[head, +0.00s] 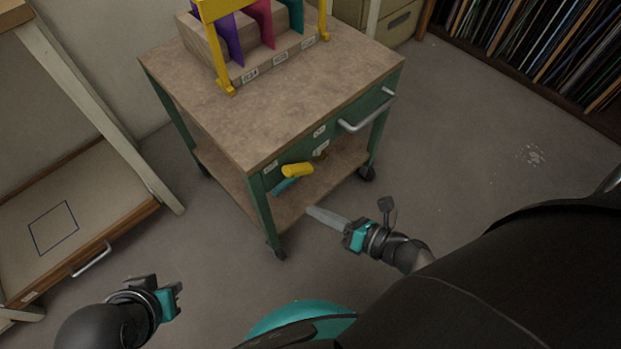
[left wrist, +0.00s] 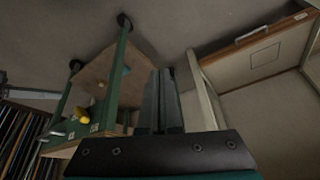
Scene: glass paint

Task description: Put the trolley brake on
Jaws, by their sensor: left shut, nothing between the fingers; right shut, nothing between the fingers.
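The trolley (head: 290,110) has a brown top, a green frame, a lower shelf and dark castors. A yellow lever grip (head: 297,170) sticks out from its front below the top, with a blue piece (head: 284,186) beneath it. I cannot tell the lever's setting. The trolley and yellow grip (left wrist: 83,115) also show turned over in the left wrist view. My right gripper (head: 312,212) is shut and empty, below and to the right of the yellow grip, apart from it. My left gripper (head: 178,290) is shut and empty at lower left, away from the trolley; its fingers show in the left wrist view (left wrist: 160,100).
A yellow-framed rack (head: 258,50) with coloured sheets stands on the trolley top. A drawer handle (head: 368,112) juts from the trolley's front right. A low wooden unit (head: 130,210) stands at left, a record shelf (head: 500,70) at upper right.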

